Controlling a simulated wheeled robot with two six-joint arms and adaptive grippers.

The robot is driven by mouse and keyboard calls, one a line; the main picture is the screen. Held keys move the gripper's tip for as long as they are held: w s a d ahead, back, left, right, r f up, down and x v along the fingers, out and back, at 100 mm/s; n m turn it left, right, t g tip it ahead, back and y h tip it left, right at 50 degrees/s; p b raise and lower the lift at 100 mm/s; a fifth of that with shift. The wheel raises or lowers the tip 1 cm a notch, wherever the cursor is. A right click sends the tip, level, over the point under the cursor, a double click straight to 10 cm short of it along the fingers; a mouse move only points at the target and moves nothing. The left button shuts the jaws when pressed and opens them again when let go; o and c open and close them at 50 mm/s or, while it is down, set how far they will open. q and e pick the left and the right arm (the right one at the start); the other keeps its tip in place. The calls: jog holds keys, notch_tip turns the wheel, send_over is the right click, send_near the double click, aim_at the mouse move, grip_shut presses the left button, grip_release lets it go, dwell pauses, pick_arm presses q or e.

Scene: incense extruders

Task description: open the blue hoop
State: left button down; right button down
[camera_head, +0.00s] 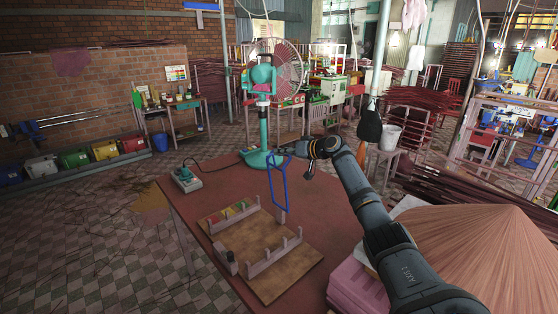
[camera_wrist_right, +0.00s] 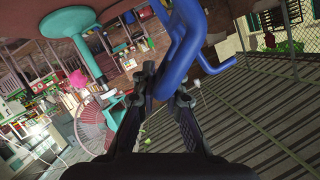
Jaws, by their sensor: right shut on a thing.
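The blue hoop (camera_head: 271,183) is a narrow, long loop of bar. It hangs nearly upright above the far part of the red-brown table (camera_head: 190,222). My right gripper (camera_head: 303,149) is shut on it near its upper end. In the right wrist view the thick blue bar (camera_wrist_right: 184,45) passes between the fingertips of my right gripper (camera_wrist_right: 166,92), with a bent end at the right. Whether the hoop has a gap cannot be told. My left gripper is not in view.
A wooden board (camera_head: 262,272) with two notched racks lies below the hoop; small coloured pieces sit by the far rack. A green fan (camera_head: 264,120) stands behind. A grey control box (camera_head: 186,180) is at the table's left. A pink stack (camera_head: 357,288) lies at right.

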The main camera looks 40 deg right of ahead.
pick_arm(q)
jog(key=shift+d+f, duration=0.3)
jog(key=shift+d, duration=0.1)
pick_arm(e)
jog(key=shift+d+f, duration=0.2)
jog(key=shift+d, duration=0.3)
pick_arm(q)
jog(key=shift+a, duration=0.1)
pick_arm(e)
jog(key=c, duration=1.4)
grip_release()
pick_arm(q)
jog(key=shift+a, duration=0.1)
pick_arm(e)
jog(key=shift+r, duration=0.1)
notch_tip(320, 180, up, 10)
